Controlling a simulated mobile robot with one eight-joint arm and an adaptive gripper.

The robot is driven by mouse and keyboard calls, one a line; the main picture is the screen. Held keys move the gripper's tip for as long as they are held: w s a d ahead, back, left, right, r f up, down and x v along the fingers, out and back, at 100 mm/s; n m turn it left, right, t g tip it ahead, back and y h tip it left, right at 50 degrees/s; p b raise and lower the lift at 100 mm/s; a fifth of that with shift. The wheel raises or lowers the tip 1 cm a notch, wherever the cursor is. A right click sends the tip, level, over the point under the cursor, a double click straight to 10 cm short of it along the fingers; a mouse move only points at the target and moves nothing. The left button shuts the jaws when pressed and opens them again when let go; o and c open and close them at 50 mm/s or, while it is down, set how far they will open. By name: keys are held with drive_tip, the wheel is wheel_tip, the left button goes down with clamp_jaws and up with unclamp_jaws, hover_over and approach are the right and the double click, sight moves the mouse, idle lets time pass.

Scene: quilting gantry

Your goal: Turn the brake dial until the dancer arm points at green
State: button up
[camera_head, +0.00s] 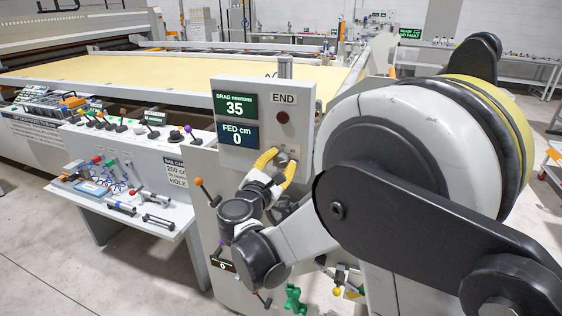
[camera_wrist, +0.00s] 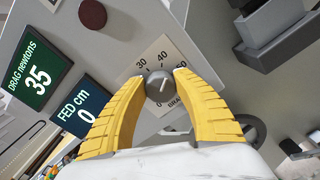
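In the head view my gripper (camera_head: 276,160) is at the lower right of the grey panel (camera_head: 228,160), and the dial is mostly hidden. The drag display (camera_head: 235,105) reads 35 newtons and the fed display (camera_head: 237,136) reads 0 cm. I cannot make out the dancer arm or its green mark.
A dark red button (camera_head: 283,117) sits beneath the END label on the panel. An orange-knobbed lever (camera_head: 199,182) stands left of my arm. A side shelf (camera_head: 150,215) holds tools. The long quilting table (camera_head: 200,72) lies behind. Green clamp-like pieces (camera_head: 293,298) are low down.

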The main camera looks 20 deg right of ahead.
drive_tip(key=o, duration=0.4)
drive_tip(key=shift+o, duration=0.2)
drive_tip(key=v, duration=1.2)
